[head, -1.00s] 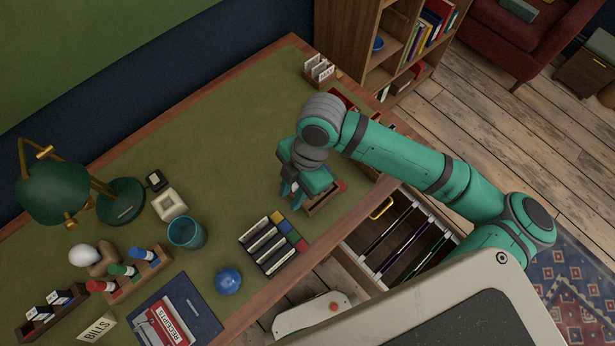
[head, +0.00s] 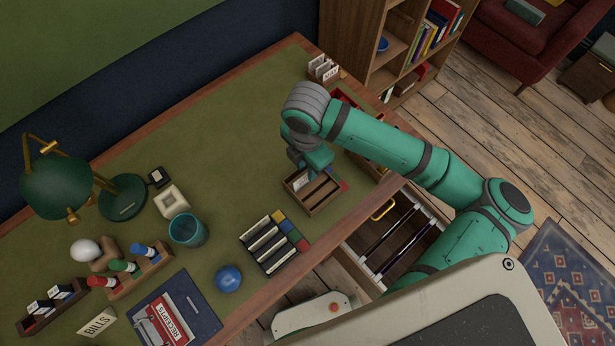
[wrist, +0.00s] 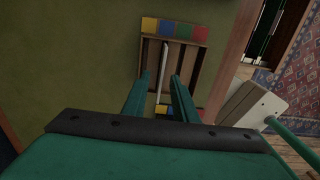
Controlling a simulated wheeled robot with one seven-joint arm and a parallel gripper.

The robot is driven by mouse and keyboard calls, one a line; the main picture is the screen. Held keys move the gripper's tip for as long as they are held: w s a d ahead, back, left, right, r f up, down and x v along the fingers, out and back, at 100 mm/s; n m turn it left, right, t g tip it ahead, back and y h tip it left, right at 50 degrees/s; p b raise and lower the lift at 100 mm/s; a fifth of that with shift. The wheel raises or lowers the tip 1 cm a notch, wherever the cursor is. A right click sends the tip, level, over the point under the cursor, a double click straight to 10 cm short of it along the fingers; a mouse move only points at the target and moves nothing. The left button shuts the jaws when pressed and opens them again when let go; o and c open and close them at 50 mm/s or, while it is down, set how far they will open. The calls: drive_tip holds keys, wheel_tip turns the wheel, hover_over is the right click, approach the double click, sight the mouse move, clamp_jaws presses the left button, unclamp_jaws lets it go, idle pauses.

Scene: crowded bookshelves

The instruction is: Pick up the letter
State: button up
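A thin white letter (wrist: 162,72) stands on edge in a small wooden sorter (wrist: 195,62) with coloured squares along its end. In the head view the sorter (head: 322,200) sits near the desk's front edge, and a white piece that looks like the letter (head: 300,182) shows at its left. My gripper (wrist: 160,88) points down at the sorter. Its two green fingers are apart, one on each side of the letter in the wrist view, with gaps between. In the head view my gripper (head: 306,166) covers part of the sorter and its fingertips are hard to see.
A card holder (head: 323,68) is behind.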

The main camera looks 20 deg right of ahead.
wheel_tip(320, 180, down, 4)
drive_tip(key=shift+s+d+f, duration=0.1)
drive_tip(key=shift+c, duration=0.4)
clamp_jaws()
drive_tip(key=shift+r, duration=0.2)
